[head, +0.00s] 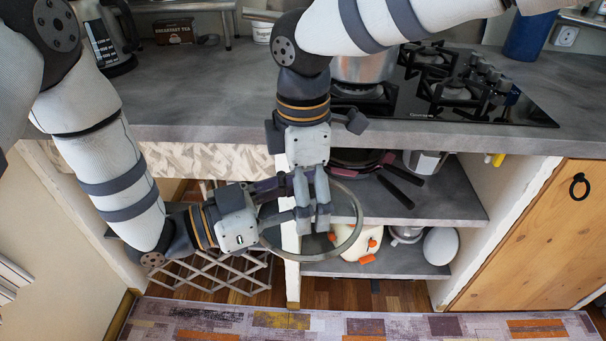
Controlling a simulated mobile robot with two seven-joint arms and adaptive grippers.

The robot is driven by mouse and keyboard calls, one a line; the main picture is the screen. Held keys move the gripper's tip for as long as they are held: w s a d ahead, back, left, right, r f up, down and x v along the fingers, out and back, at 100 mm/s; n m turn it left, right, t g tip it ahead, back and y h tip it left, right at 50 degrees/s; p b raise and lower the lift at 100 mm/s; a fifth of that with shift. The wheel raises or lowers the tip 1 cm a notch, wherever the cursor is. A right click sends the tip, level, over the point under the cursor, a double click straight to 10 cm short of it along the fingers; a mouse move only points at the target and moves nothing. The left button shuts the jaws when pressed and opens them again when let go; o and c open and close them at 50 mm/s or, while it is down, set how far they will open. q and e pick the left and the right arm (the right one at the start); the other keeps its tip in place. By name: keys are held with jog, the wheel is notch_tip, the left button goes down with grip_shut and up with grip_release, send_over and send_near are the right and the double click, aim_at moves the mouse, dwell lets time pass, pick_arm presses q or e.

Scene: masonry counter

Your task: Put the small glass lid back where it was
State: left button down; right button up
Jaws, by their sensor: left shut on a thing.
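The round glass lid (347,207) with a grey rim is held in the air in front of the open shelves under the counter. My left gripper (293,203) comes in from the left and is shut on the lid near its middle. My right gripper (313,222) points down from above, with its fingers in front of the lid, close to the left gripper's fingertips. The fingers overlap there and hide the lid's middle and any knob. I cannot tell whether the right fingers grip the lid.
Pans with dark handles (400,188) lie on the upper shelf (450,200). A white and orange item (357,240) and a white oval piece (440,246) are on the lower shelf. A pot (362,68) stands on the gas hob (500,112). The counter's left part (190,95) is mostly clear.

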jog(key=c, duration=1.4)
pick_arm(q)
jog(key=shift+s+d+r, duration=0.1)
jog(key=shift+s, duration=0.05)
pick_arm(e)
jog(key=shift+w, duration=0.15)
jog(key=c, duration=0.4)
jog(key=o, duration=1.8)
jog(key=shift+r, duration=0.1)
